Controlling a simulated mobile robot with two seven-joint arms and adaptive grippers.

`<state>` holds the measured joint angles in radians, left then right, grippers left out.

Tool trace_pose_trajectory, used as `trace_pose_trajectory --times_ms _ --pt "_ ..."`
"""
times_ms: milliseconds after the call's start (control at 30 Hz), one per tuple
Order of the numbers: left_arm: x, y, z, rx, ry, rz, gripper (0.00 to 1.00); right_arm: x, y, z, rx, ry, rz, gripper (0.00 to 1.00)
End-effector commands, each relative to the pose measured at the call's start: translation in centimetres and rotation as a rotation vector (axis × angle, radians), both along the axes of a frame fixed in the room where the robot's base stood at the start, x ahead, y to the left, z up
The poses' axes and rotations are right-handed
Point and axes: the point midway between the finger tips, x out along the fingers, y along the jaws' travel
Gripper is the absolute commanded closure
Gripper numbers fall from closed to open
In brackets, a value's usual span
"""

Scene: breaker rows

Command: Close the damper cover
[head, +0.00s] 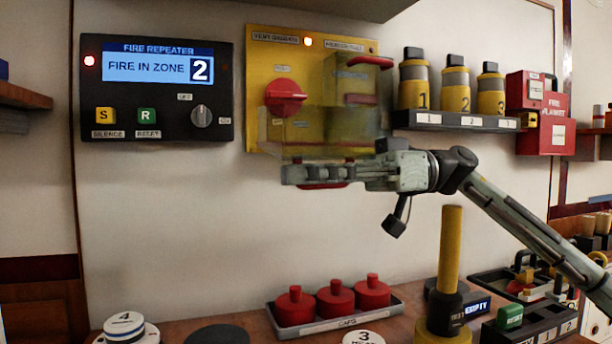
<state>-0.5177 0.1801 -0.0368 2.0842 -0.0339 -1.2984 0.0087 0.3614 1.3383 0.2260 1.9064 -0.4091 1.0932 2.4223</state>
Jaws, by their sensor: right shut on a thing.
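The yellow vent damper panel (262,85) is on the wall. It carries a red knob (285,97) at left and a red handle (370,62) at upper right. The clear damper cover (340,126) shows as a see-through box in front of the panel's lower right part. Its edges are faint, so I cannot tell its exact angle. My right gripper (300,174) is at the cover's lower edge, fingers pointing left, and is shut on the cover. A bit of red shows just below the fingers. My left gripper is not in view.
A fire repeater panel (157,88) is at left. A shelf (455,121) with yellow canisters is right of the damper panel. Below are a tray of red caps (335,323) and an upright yellow post (450,250). The wall below the gripper is clear.

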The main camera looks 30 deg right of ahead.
Motion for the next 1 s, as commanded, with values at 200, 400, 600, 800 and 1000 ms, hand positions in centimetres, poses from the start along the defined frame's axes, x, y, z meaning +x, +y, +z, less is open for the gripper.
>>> trace_pose_trajectory --times_ms 200,400,600,800,1000 --pt "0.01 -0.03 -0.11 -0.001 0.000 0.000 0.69 -0.43 0.33 -0.19 -0.009 0.006 0.016 1.00" --pt "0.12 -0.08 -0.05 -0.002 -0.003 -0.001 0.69 -0.46 0.34 -0.07 -0.009 0.006 0.016 1.00" --pt "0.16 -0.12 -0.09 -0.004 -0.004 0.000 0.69 -0.50 0.35 0.08 -0.009 0.006 0.016 1.00" --pt "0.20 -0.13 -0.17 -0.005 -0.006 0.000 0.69 -0.54 0.36 0.25 -0.009 0.006 0.016 1.00" --pt "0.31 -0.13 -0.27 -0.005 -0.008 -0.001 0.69 -0.57 0.37 0.44 -0.009 0.005 0.016 1.00"
